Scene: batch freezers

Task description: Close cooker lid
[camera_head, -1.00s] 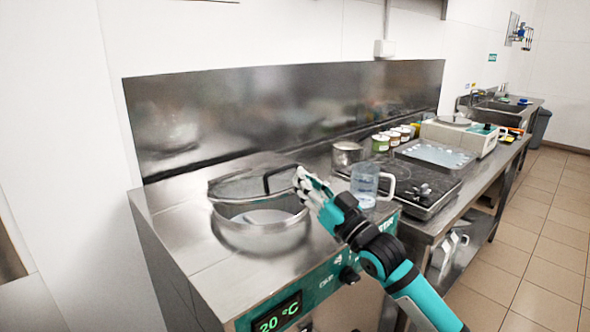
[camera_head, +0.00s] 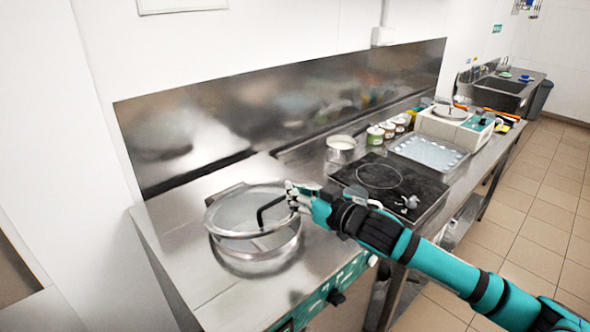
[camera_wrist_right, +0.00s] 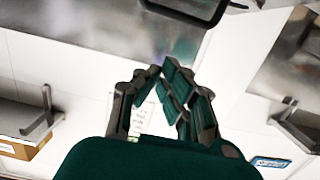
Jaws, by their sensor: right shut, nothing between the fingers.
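The cooker (camera_head: 256,262) is a round metal pot set into the left end of the steel counter. Its clear lid (camera_head: 238,209) with a metal rim hangs tilted over the pot, and part of the opening shows below its front edge. The lid's black bent handle (camera_head: 262,216) points toward my right gripper (camera_head: 291,196). My right gripper is shut and empty at the lid's right side, close to the handle; contact is unclear. Its fingers also show in the right wrist view (camera_wrist_right: 163,78), shut at the tips. My left gripper is out of view.
A steel backsplash (camera_head: 270,112) stands behind. Counter left of the cooker is clear.

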